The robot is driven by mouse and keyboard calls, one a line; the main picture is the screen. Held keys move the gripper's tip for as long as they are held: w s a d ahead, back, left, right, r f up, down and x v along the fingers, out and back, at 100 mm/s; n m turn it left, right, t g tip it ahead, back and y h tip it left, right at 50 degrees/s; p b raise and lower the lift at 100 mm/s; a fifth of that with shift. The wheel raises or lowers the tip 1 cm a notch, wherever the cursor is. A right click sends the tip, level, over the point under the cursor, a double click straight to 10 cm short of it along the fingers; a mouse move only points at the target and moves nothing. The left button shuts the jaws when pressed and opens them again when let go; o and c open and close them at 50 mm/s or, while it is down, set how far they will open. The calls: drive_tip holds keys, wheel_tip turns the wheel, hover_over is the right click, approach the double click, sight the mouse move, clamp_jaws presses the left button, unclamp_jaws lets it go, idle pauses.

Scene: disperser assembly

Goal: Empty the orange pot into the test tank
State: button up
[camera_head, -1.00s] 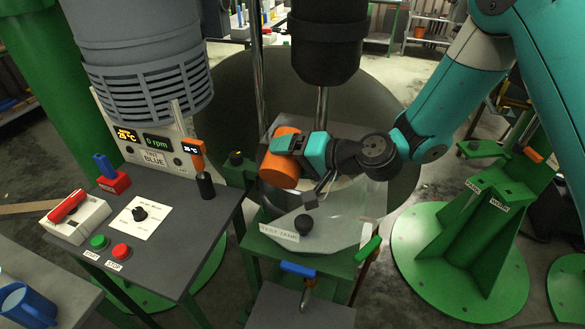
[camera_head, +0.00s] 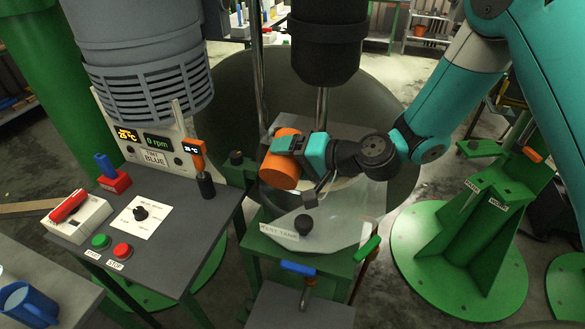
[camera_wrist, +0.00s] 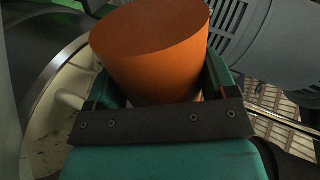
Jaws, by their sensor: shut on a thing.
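The orange pot (camera_head: 279,172) is held tilted over the left part of the test tank (camera_head: 345,232), a pale, see-through vessel with a "TEST TANK" label on its front. My gripper (camera_head: 290,146) is shut around the pot's side, reaching in from the right. In the wrist view the pot (camera_wrist: 155,50) sits between the green fingers (camera_wrist: 160,98), with a plain orange end towards the camera. The pot's mouth and contents are hidden, and I see no stream falling from it. A dark round knob (camera_head: 303,222) is in front of the tank.
A dark stirrer housing (camera_head: 325,45) with a metal shaft hangs just behind my gripper. A control table (camera_head: 165,245) with buttons stands left. A blue-handled valve (camera_head: 298,269) is below the tank. A green stand (camera_head: 470,215) stands right, with open floor between.

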drive_tip(key=shift+f+m+g+p, duration=0.3)
drive_tip(key=shift+m+p, duration=0.2)
drive_tip(key=shift+p, duration=0.3)
idle(1.6)
drive_tip(key=shift+w+d+r+m+g+p, duration=0.1)
drive_tip(key=shift+w+r+m+g+p, duration=0.3)
drive_tip(key=shift+p, duration=0.45)
idle(1.9)
drive_tip(key=shift+y, duration=0.3)
